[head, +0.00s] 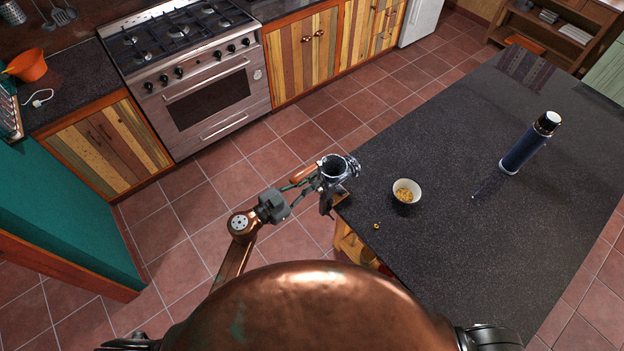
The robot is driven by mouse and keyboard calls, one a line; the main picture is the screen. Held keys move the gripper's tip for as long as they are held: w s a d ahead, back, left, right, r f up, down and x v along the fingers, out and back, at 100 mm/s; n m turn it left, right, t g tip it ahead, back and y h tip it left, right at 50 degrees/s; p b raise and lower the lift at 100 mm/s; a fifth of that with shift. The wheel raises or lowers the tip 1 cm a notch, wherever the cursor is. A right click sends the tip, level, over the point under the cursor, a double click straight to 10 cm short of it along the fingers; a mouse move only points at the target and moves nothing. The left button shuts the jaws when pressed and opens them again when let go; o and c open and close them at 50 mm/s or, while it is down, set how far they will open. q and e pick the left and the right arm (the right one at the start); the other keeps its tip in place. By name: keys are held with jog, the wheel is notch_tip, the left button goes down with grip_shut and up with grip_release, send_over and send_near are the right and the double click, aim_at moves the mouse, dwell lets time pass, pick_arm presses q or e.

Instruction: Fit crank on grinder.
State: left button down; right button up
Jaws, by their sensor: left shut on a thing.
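A dark metal grinder (340,167) with a round open top stands at the near left edge of the dark counter. Its lower part hangs at the counter's edge. My left gripper (313,184) is close against the grinder's left side. It is shut on what looks like the crank, whose orange-brown handle (302,174) shows just above the fingers. The rest of the crank is hidden by the fingers and the grinder, so I cannot tell whether it touches the grinder's shaft. My right gripper is out of view.
On the counter (440,245) are a white bowl (405,196) of yellow bits, a small brass piece (376,226) and a dark blue bottle (525,148). The counter's middle is largely clear. A stove (205,95) stands across the tiled floor.

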pick_arm(q)
jog(key=shift+r, duration=0.1)
jog(key=c, duration=2)
grip_release()
jog(key=shift+d, duration=0.1)
jog(key=shift+o, duration=0.2)
jog(key=shift+c, duration=0.4)
jog(key=p+v, duration=0.2)
jog(key=v, duration=0.4)
jog(key=shift+p, duration=0.3)
